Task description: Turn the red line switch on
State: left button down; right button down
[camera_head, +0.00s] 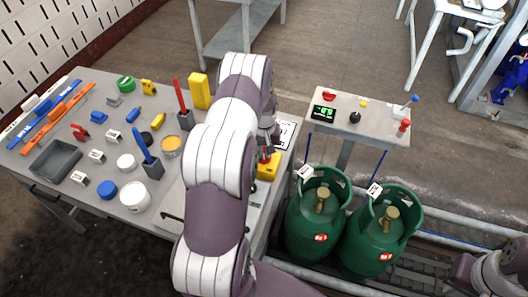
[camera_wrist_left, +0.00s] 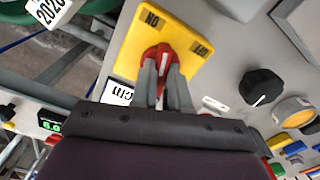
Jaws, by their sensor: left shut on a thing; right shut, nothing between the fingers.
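The red line switch is a red rotary knob (camera_wrist_left: 160,54) on a yellow plate (camera_wrist_left: 130,48) with two dark labels; one reads ON, seen upside down, and the other looks like OFF. My left gripper (camera_wrist_left: 166,80) is shut on the red knob, with a finger on each side of it. In the head view the yellow switch plate (camera_head: 268,172) is at the table's right edge, partly hidden by my left gripper (camera_head: 267,152) and arm. Which label the knob points to is hard to tell.
A black knob (camera_wrist_left: 262,86) sits beside the plate. The table (camera_head: 70,133) holds many small objects, including a blue-handled tool (camera_head: 143,147) in a dark holder. A separate console (camera_head: 335,126) with a green display stands to the right, above two green gas cylinders (camera_head: 313,240).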

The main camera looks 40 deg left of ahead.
aim_at(264, 152)
pick_arm(q)
jog(key=n+b, duration=0.1)
jog(key=n, duration=0.3)
jog(key=shift+n, duration=0.7)
jog(key=c, duration=1.1)
grip_release()
jog(key=shift+r, duration=0.1)
notch_tip(264, 152, up, 13)
jog(key=shift+f+b, duration=0.2)
jog(key=shift+b, duration=0.85)
